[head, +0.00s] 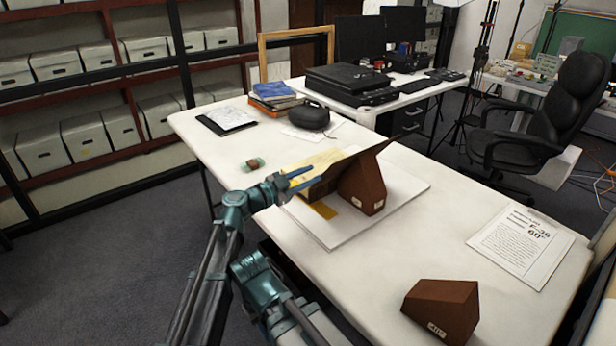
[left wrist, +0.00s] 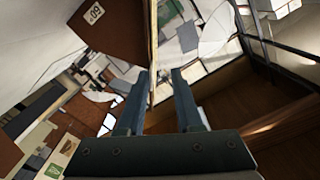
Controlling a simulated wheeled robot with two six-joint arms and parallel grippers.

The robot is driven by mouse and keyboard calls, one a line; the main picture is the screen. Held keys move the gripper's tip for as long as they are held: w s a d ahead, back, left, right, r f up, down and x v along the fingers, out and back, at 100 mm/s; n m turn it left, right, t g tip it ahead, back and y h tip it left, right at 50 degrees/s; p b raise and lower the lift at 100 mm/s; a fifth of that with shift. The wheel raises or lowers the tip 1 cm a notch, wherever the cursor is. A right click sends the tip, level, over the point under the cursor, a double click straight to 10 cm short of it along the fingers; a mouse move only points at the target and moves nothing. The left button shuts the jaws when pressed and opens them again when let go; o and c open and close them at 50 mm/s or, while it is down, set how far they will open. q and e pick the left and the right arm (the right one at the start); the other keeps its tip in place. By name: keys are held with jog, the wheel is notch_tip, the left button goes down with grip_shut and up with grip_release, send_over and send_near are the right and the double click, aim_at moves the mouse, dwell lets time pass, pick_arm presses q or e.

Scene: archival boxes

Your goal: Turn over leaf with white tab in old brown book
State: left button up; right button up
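The old brown book (head: 318,160) lies open on a white board on the table, its yellowed pages to the left and a dark brown part rising against a brown wedge (head: 362,184). My left gripper (head: 302,178) is at the book's near left edge with its blue fingers pointing at it. In the left wrist view the fingers (left wrist: 155,85) stand apart, with a thin tan edge (left wrist: 153,40) reaching down toward the gap between them. I cannot tell whether it touches either finger. I cannot make out a white tab. My right gripper is not in view.
A second brown wedge (head: 443,310) stands at the table's near right, and a printed sheet (head: 521,244) lies at right. The white table (head: 470,225) is clear between board and sheet.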

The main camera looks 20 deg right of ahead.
pick_arm(q)
jog(key=v, duration=1.4)
jog(key=shift+d, duration=0.1)
jog(key=s+a+f+n+g+y, duration=0.2)
jog(key=s+a+f+n+y, duration=0.25)
jog(key=f, duration=0.25)
jog(key=s+a+f+n+g+y, duration=0.1)
jog(key=s+a+f+n+y, duration=0.3)
jog(key=f, duration=0.3)
jog(key=s+a+f+n+g+y, duration=0.1)
jog(key=s+a+f+n+y, duration=0.25)
jog(key=a, duration=0.35)
jog(key=s+a+f+n+g+y, duration=0.1)
jog(key=s+a+f+n+y, duration=0.2)
jog(key=a, duration=0.4)
jog(key=s+a+f+n+y, duration=0.1)
jog(key=s+a+n+y, duration=0.15)
jog(key=a+n, duration=0.3)
jog(key=s+d+r+m+p, duration=0.2)
jog(key=d+r+p, duration=0.3)
jog(key=r+p, duration=0.4)
jog(key=s+d+r+m+g+p, duration=0.1)
jog(key=d+r+p, duration=0.4)
jog(key=r+p, duration=0.5)
jog(key=s+m, duration=0.1)
jog(key=s, duration=0.1)
jog(key=shift+s+d+y, duration=0.35)
jog(key=shift+s, duration=0.05)
